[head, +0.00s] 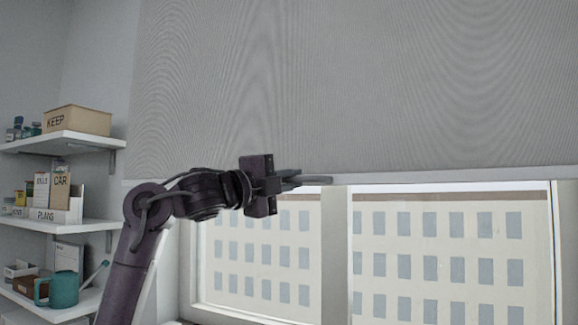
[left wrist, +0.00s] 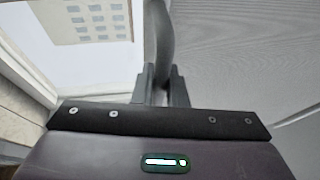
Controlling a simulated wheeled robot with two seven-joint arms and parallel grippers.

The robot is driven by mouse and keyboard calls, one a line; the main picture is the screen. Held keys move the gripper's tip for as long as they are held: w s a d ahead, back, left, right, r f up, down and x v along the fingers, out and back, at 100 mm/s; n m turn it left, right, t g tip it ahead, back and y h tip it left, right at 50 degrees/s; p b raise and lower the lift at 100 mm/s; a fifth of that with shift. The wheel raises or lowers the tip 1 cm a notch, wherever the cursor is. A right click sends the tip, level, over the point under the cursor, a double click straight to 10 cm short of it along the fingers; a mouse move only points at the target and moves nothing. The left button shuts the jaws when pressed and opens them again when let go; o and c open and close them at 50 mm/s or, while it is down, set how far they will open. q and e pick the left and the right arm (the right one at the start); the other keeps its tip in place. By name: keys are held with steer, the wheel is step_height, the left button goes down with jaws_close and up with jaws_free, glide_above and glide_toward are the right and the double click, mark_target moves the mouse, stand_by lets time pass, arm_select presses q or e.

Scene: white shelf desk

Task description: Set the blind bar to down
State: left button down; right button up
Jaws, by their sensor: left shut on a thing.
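The grey blind (head: 350,80) hangs over the upper part of the window. Its light bar (head: 450,176) runs along its lower edge, above the panes. My left gripper (head: 305,180) is at this bar, left of the window's middle post. In the left wrist view, the fingers (left wrist: 161,88) are shut on a grey curved piece (left wrist: 160,40) at the bar, which looks like its handle. The blind's cloth (left wrist: 240,60) fills the right side of that view. My right gripper is not in view.
The window (head: 450,250) below the bar is uncovered, with a building outside. Shelves on the left hold a KEEP box (head: 78,120), a PLANS holder (head: 55,214) and a teal watering can (head: 62,290). The space before the window right of my arm is clear.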

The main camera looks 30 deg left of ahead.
arm_select(q)
step_height(320, 180, down, 18)
steer(key=b, duration=1)
steer(key=shift+f+b, duration=0.15)
steer(key=shift+b, duration=0.25)
steer(key=c, duration=1.5)
jaws_free()
steer(key=shift+w+d, duration=0.1)
steer(key=shift+o, duration=0.2)
steer(key=b+v, duration=0.2)
steer(key=v, duration=0.6)
steer(key=shift+b, duration=0.3)
